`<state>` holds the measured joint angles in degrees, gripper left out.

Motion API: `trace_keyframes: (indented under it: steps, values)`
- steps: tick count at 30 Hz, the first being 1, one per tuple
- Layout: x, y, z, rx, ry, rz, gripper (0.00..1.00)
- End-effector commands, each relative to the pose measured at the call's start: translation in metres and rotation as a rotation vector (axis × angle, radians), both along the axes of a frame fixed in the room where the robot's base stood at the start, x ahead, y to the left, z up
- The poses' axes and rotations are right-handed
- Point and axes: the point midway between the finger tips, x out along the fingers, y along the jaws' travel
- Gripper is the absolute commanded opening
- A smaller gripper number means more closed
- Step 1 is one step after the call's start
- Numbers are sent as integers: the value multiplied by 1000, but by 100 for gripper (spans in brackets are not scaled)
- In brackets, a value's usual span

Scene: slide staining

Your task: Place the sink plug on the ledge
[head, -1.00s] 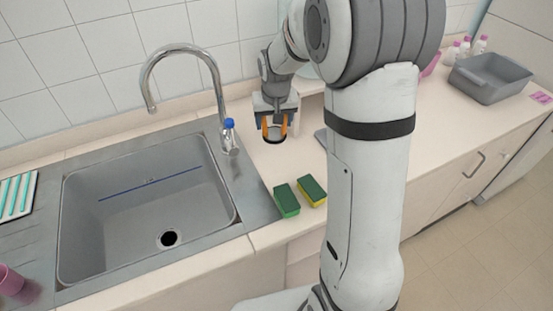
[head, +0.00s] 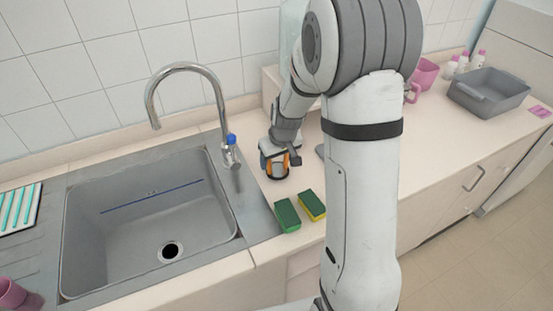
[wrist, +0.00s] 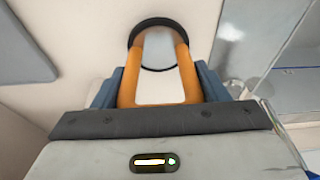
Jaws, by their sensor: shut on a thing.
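My gripper (head: 278,168) points down over the beige counter between the tap and the sponges, its orange fingers closed on a round, dark-rimmed thing that looks like the sink plug (head: 278,177). In the wrist view the plug (wrist: 160,20) shows as a black ring with a pale grey middle, held at the fingertips. I cannot tell whether it touches the counter. A beige raised block (head: 271,82) by the wall, partly hidden by my arm, may be the ledge. The sink (head: 150,225) is to the left, with its drain (head: 171,250) uncovered.
The tap (head: 215,90) with a blue-topped handle (head: 231,140) stands just left of my gripper. Two green-yellow sponges (head: 287,215) (head: 312,205) lie in front of it. A grey basin (head: 490,90) and bottles stand at the far right.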

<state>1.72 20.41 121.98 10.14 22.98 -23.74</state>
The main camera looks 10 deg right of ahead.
Motion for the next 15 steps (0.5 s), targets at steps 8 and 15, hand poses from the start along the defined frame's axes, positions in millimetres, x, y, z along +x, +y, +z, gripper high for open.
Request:
trace_keyframes:
  steps: [8,15]
  values:
    - [1,-1,-8,-1,-2,-1,39]
    - [0,-1,-10,0,-1,-1,71]
